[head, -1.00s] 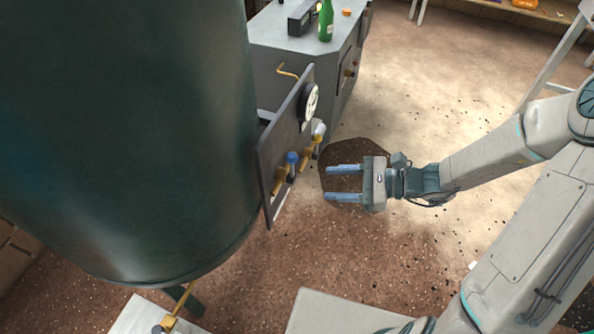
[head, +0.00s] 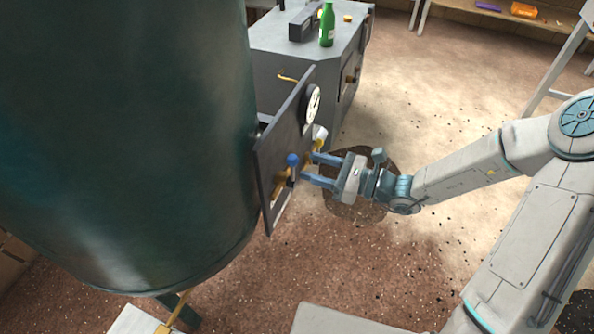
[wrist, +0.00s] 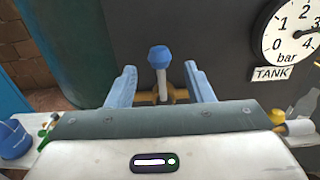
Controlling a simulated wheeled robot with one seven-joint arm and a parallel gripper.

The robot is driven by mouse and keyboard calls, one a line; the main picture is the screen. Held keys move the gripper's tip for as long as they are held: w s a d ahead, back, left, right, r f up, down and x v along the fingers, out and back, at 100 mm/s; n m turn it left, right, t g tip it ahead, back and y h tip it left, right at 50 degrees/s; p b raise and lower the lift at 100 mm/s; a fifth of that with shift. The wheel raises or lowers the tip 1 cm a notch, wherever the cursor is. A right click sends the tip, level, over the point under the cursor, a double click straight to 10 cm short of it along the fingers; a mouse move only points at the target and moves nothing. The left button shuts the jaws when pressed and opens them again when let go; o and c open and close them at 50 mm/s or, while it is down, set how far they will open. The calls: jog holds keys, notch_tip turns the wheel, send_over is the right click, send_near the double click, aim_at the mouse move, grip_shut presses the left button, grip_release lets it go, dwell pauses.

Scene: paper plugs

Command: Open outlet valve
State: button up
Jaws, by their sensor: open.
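A valve with a blue knob (head: 293,159) on a pale stem and a brass body sticks out from the dark panel (head: 284,150) beside the big green tank. In the wrist view its blue knob (wrist: 159,56) stands upright between my fingers, a little beyond them. My gripper (head: 309,168) is open and empty, its blue fingers pointing at the panel close to this valve. I cannot tell from labels which valve is the outlet.
The green tank (head: 125,140) fills the left. A gauge marked TANK (wrist: 290,35) is on the panel. A grey cabinet (head: 300,36) with a green bottle (head: 327,25) stands behind. The floor to the right is open, with a dark patch (head: 345,207).

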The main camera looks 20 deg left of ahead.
aim_at(293, 171)
jog(key=shift+a, duration=0.2)
jog(key=shift+w+a, duration=0.15)
jog(key=shift+a, duration=1.8)
jog(key=c, duration=0.7)
